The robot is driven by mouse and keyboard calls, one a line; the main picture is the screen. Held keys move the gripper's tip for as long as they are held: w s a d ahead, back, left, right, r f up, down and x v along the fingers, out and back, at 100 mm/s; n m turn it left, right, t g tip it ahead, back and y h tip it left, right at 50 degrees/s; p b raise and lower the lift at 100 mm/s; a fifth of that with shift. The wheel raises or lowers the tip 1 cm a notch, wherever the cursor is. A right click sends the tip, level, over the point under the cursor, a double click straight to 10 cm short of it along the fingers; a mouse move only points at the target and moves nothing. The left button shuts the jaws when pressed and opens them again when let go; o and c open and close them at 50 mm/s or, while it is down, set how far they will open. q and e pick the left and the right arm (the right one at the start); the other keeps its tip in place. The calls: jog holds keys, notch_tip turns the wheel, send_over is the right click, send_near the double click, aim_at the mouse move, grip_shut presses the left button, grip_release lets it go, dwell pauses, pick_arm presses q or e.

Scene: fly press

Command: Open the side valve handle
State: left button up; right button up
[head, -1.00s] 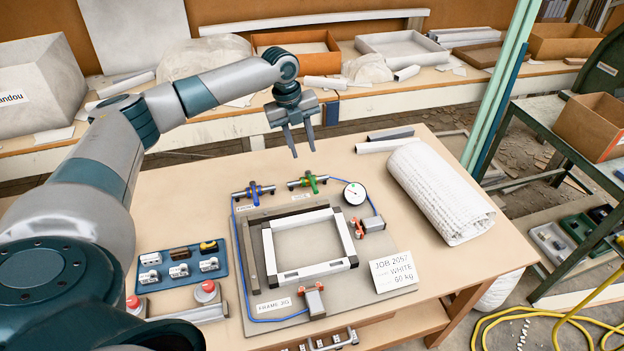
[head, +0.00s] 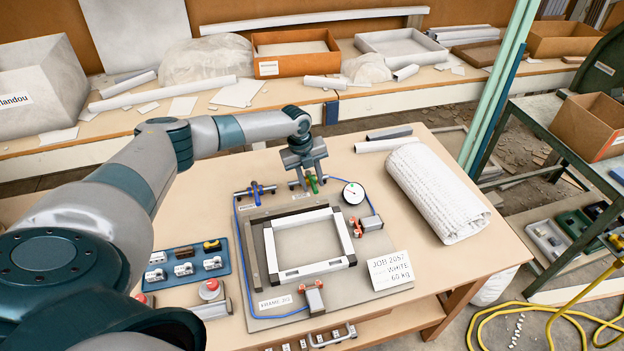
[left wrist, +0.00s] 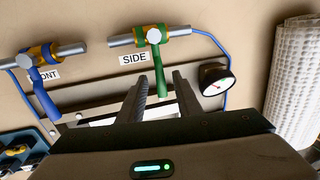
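The side valve has a green handle (left wrist: 160,70), beside a label reading SIDE (left wrist: 133,58) in the left wrist view. The handle lies across its grey pipe (left wrist: 180,32), pointing towards my gripper. In the head view the green handle (head: 313,185) is partly hidden by my left gripper (head: 307,187). In the left wrist view my left gripper (left wrist: 161,82) is open, one finger on each side of the handle's free end. I cannot tell whether either finger touches it. My right gripper is not in view.
A second valve with a blue handle (left wrist: 42,92) sits to the left. A dial gauge (left wrist: 215,82) stands close on the right. The frame jig's white frame (head: 268,245) lies in front, and a white roll (head: 438,195) lies on the table's right.

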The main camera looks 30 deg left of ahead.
pick_arm(q)
jog(key=shift+f, duration=0.1)
grip_shut()
